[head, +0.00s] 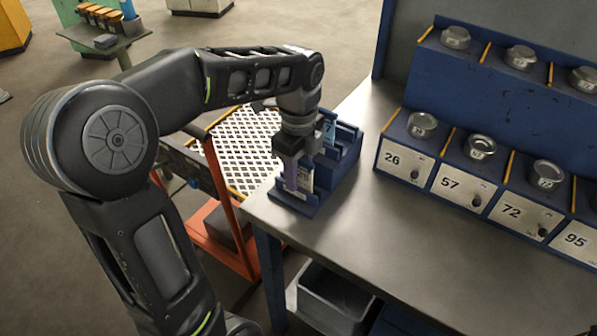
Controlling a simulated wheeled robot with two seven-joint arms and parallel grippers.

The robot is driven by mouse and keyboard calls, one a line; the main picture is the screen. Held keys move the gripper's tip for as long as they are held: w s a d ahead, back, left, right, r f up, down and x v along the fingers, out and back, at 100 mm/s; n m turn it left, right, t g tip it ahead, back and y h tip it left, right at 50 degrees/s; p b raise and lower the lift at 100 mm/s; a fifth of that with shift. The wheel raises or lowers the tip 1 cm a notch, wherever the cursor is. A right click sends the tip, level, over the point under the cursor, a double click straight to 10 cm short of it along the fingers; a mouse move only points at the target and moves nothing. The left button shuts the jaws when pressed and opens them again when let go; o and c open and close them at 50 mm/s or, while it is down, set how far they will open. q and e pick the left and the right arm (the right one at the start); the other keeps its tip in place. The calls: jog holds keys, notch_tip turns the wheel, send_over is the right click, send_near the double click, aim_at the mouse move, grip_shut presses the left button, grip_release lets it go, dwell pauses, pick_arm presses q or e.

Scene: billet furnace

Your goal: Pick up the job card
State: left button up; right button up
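A blue card rack (345,152) stands on the left corner of the steel workbench. A pale card with dark print (306,181), which looks like the job card, stands upright at the rack's front. Another card with a light blue top (329,131) stands behind it. My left gripper (294,182) points down over the front of the rack, right at the pale card. Its fingers overlap the card's left part and hide it. I cannot tell whether they are closed on it. My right gripper is out of view.
The workbench top (400,245) is bare right of the rack. A blue shelf unit with numbered bins (460,187) and round metal pieces lines its back. A grey bin (335,297) sits below the bench. An orange frame (222,215) stands left of it.

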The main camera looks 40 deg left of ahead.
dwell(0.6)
pick_arm(q)
grip_shut()
dwell(0.4)
